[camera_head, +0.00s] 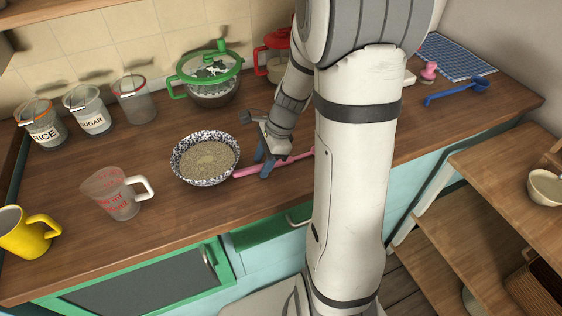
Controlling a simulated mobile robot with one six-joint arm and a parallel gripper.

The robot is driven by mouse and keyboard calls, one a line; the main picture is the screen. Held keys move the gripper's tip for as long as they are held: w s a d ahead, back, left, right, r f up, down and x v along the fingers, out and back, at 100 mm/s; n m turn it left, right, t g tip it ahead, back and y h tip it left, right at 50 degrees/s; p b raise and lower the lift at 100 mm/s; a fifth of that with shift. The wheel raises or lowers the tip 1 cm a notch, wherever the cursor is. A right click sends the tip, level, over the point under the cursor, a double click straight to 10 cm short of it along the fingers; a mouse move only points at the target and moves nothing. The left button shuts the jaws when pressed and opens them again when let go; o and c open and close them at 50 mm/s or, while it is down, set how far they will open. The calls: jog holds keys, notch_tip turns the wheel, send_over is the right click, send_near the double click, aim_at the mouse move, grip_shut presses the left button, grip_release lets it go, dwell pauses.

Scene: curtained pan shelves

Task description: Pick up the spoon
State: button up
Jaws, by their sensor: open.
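A pink long-handled utensil (295,160), which looks like a spoon, lies on the wooden counter just right of a speckled bowl. Its left end is close to the bowl's rim, and its right end reaches my arm, so its full shape is hard to tell. My gripper (265,160) points down right over the pink utensil, with its blue-grey fingers apart near its left half. Whether the fingers touch it or straddle it I cannot tell. A blue spoon-like utensil (455,93) lies far right on the counter, away from my gripper.
The speckled bowl (176,166) holds grain close left of my gripper. A measuring cup (118,197) and yellow mug (27,236) stand further left. Jars (88,112), a green-lidded pot (210,80) and a red-lidded jar (272,62) stand behind. The counter's front edge is near.

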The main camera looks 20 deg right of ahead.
jog(key=shift+c, duration=0.5)
grip_shut()
jog(key=shift+d+r, duration=0.15)
jog(key=shift+d+r, duration=0.15)
jog(key=shift+r, duration=0.05)
jog(key=d+r, duration=0.2)
jog(key=d, duration=0.2)
jog(key=d+r, duration=0.3)
jog(key=d, duration=0.2)
jog(key=s+d+r, duration=0.1)
jog(key=d+r, duration=0.1)
jog(key=d, duration=0.2)
jog(key=shift+d+r+b, duration=0.2)
jog(key=shift+d+b, duration=0.05)
jog(key=shift+b, duration=0.05)
